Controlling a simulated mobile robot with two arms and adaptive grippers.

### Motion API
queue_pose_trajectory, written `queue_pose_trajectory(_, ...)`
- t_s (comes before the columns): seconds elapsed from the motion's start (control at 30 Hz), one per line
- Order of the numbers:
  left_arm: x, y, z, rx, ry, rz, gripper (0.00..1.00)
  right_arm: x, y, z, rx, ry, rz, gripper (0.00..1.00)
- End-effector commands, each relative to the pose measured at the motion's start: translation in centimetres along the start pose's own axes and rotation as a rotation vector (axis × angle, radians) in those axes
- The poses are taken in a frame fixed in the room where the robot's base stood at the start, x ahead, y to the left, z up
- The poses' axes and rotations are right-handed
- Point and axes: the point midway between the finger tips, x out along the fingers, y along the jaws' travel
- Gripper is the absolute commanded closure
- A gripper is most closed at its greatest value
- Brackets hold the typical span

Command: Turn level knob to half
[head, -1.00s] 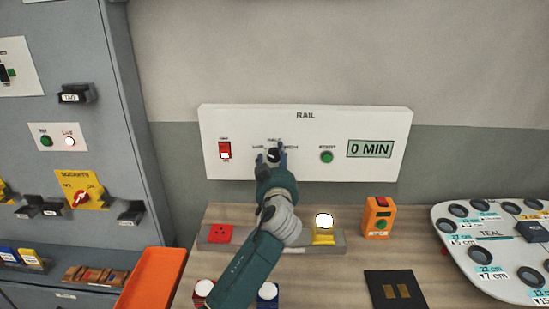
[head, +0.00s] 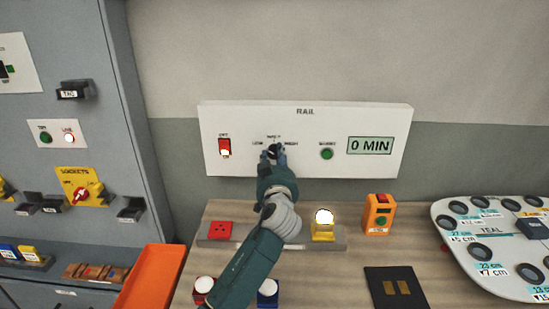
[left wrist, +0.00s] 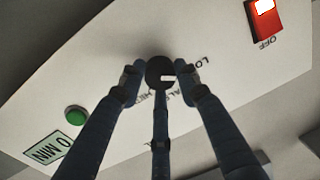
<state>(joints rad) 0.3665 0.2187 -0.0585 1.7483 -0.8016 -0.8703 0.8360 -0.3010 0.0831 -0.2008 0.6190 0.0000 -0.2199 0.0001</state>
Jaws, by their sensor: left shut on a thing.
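The level knob (head: 272,149) is a round black knob on the white RAIL panel (head: 330,125), below the LOW, HALF and HIGH labels. My left gripper (head: 273,155) is shut on it, its fingers around the knob's sides. In the left wrist view the knob (left wrist: 158,70) sits between the fingertips of my left gripper (left wrist: 160,76). A white mark on the knob points right in that view, towards the side of the LOW and HALF labels; its exact setting I cannot tell. My right gripper is not in view.
The panel also has a lit red switch (head: 224,147), a green button (head: 326,154) and a display (head: 370,145) reading 0 MIN. A grey cabinet (head: 110,130) stands left.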

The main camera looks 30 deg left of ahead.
Motion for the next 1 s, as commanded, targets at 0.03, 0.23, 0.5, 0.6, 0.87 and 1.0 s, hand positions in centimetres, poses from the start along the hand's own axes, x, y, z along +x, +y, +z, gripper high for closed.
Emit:
queue_pose_trajectory(0.03,0.04,-0.02,-0.69,0.024,0.017,0.001,0.94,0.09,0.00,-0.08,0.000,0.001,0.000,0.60)
queue_pose_trajectory(0.23,0.04,0.02,-0.77,0.182,0.030,0.000,0.94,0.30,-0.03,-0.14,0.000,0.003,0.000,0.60)
queue_pose_trajectory(0.5,0.06,0.05,-0.93,0.438,0.051,-0.002,0.94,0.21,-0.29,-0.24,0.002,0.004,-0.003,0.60)
queue_pose_trajectory(0.6,0.06,0.08,-0.97,0.532,0.058,-0.002,0.94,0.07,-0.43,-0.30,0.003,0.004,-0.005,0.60)
queue_pose_trajectory(0.87,0.04,0.15,-0.97,0.744,0.074,-0.003,0.94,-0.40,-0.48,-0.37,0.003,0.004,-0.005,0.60)
queue_pose_trajectory(1.0,0.03,0.18,-0.99,0.832,0.082,-0.003,0.94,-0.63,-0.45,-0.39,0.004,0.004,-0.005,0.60)
